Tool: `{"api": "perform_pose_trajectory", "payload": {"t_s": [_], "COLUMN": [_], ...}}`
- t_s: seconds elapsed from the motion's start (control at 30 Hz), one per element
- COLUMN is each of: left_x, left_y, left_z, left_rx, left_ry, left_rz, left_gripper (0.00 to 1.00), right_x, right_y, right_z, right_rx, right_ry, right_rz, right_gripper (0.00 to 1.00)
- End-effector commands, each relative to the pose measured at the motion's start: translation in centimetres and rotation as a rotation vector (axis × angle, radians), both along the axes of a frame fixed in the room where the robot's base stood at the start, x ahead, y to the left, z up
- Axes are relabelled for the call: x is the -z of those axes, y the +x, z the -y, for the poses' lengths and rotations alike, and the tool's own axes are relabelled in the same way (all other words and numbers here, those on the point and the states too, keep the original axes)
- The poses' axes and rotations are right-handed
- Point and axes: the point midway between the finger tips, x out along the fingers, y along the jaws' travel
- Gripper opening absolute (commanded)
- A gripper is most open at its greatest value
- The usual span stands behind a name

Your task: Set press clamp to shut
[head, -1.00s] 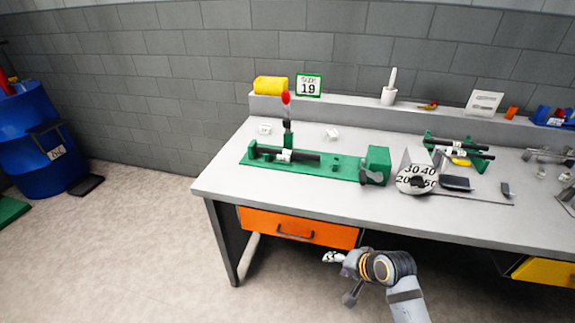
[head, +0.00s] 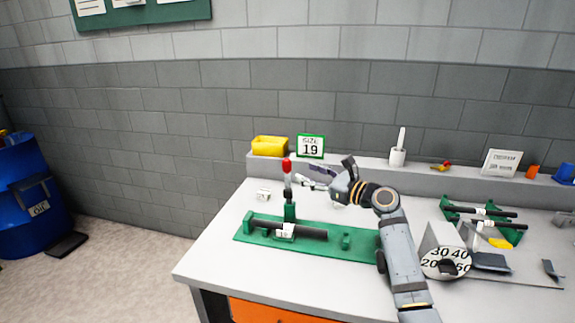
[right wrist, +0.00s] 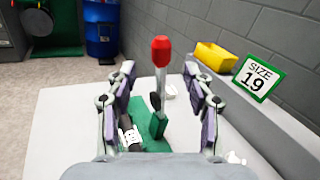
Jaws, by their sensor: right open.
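The press clamp's green base (head: 350,254) lies on the bench top. Its lever (head: 290,190) stands upright with a red knob (head: 287,165) on top, and a labelled black rod (head: 308,233) lies along the base. My right gripper (head: 312,176) is open and empty, just right of the lever near knob height. In the right wrist view the lever's red knob (right wrist: 161,50) appears centred between the spread fingers (right wrist: 160,82); I cannot tell if they reach around it. No touch is visible. My right forearm hides the base's right end. My left gripper is out of view.
A yellow bin (head: 270,146) and a SIZE 19 sign (head: 310,146) stand on the back ledge. Right of my arm are a numbered dial (head: 446,262) and a green rack (head: 492,222) with black rods. The bench's front left corner (head: 205,270) is clear.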

Motion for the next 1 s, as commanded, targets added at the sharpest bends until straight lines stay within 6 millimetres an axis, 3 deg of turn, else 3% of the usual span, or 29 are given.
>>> {"api": "perform_pose_trajectory", "payload": {"t_s": [0.07, 0.17, 0.37, 0.47, 0.77, 1.0], "left_x": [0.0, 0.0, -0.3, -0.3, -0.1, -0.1], "left_y": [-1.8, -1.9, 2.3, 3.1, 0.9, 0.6], "left_z": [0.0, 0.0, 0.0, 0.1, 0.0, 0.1], "left_rx": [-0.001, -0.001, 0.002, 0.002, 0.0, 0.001], "left_ry": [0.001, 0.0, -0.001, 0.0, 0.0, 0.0], "left_rz": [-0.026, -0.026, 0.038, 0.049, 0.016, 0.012], "left_gripper": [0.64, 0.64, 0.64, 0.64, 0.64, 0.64], "right_x": [-0.2, -0.1, -0.1, 0.0, 0.0, 0.0], "right_y": [1.2, 2.8, 5.2, 5.9, 6.1, 6.1], "right_z": [-1.4, -3.0, -5.3, -5.8, -6.1, -6.1], "right_rx": [-0.004, -0.003, -0.002, -0.001, -0.001, -0.001], "right_ry": [0.004, 0.003, 0.0, -0.001, -0.003, -0.003], "right_rz": [-0.001, -0.001, -0.001, -0.001, 0.0, 0.0], "right_gripper": [0.52, 0.52, 0.52, 0.52, 0.52, 0.23]}}
